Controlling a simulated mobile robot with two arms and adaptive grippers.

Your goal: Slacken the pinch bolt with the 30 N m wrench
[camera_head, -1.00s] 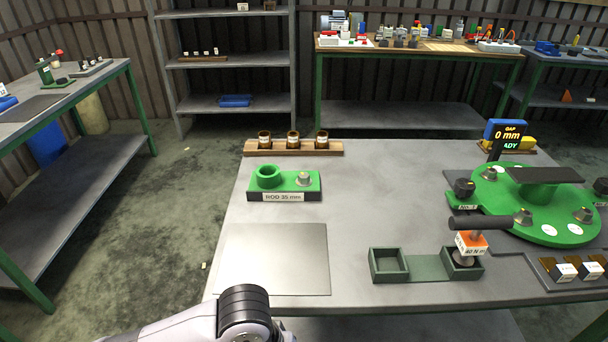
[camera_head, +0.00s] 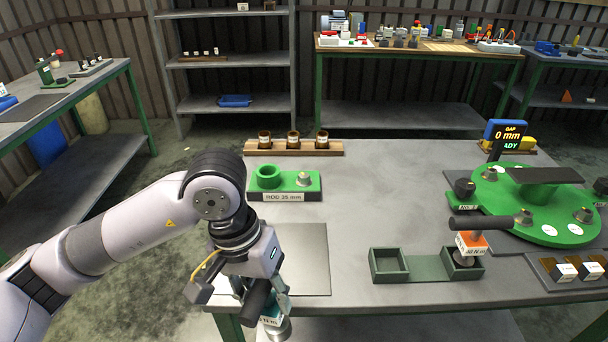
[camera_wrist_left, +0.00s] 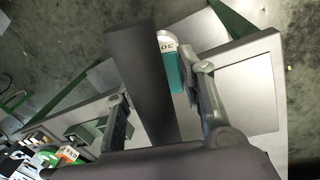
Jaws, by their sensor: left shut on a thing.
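My left gripper (camera_head: 260,290) hangs over the front left table edge, shut on the dark handle of a wrench (camera_head: 256,301). In the left wrist view the wrench (camera_wrist_left: 140,75) lies between both fingers, with a teal part and a white label showing "30". A green block (camera_head: 284,184) marked ROD 35 mm stands on the table, with a ring and a hex bolt (camera_head: 304,180). Other hex bolts sit on the round green plate (camera_head: 550,232); I cannot tell which is the pinch bolt. My right gripper is out of view.
A dark green two-pocket holder (camera_head: 420,268) has an empty left pocket. An orange-labelled 40 N m wrench (camera_head: 471,243) stands in its right pocket. A grey sheet (camera_head: 308,258) lies beside my gripper. A wooden rack (camera_head: 253,147) stands behind the block. The middle table is clear.

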